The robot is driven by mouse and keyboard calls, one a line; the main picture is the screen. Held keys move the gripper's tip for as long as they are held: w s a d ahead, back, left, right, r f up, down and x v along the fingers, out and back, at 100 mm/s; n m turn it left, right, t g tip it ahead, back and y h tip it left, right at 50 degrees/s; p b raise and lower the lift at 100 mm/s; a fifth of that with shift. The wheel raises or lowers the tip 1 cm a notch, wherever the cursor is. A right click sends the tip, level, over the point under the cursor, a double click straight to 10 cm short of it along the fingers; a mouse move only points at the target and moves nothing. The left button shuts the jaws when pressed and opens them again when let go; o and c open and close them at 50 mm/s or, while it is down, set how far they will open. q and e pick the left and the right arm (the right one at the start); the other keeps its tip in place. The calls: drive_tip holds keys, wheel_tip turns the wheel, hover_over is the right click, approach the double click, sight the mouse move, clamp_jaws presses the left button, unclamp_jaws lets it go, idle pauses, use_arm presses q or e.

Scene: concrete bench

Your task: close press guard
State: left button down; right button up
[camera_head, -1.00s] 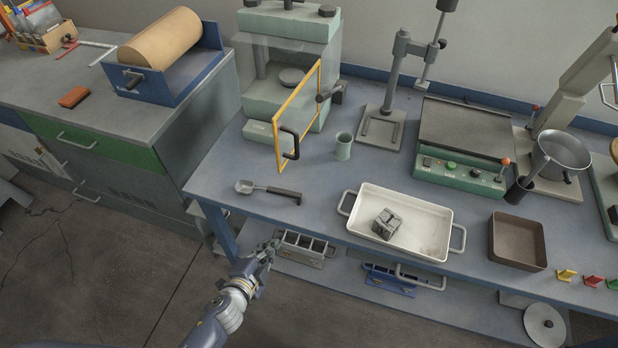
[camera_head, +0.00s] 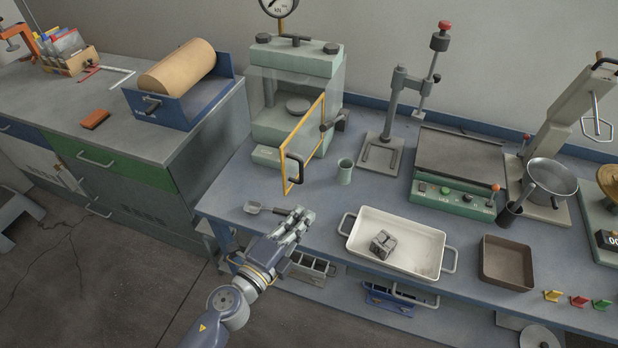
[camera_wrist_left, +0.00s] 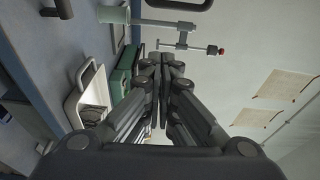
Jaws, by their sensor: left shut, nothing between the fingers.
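The press (camera_head: 296,90) is a pale green machine at the back left of the bench, with a gauge on top. Its guard (camera_head: 305,140) is a clear panel in a yellow frame with a black handle (camera_head: 294,168). The guard stands swung open, its free edge out toward the bench front. My left gripper (camera_head: 302,215) is shut and empty, at the bench's front edge, in front of the guard handle and apart from it. In the left wrist view its closed fingers (camera_wrist_left: 163,62) show, with a black handle (camera_wrist_left: 180,3) at the top edge. My right gripper is not seen.
A scoop (camera_head: 256,209) lies partly behind my left gripper. A green cup (camera_head: 345,171) stands right of the guard. A white tray (camera_head: 425,232) holding a metal block (camera_head: 383,243) is to the right. Bare bench lies between the cup and the tray.

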use_arm(q)
drive_tip(key=r+x, duration=0.2)
drive_tip(key=x, duration=0.9)
drive_tip(key=a, duration=0.4)
drive_tip(key=shift+f, duration=0.1)
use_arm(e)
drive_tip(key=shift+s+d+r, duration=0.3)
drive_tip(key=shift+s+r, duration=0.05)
use_arm(q)
drive_tip(key=shift+d, duration=0.1)
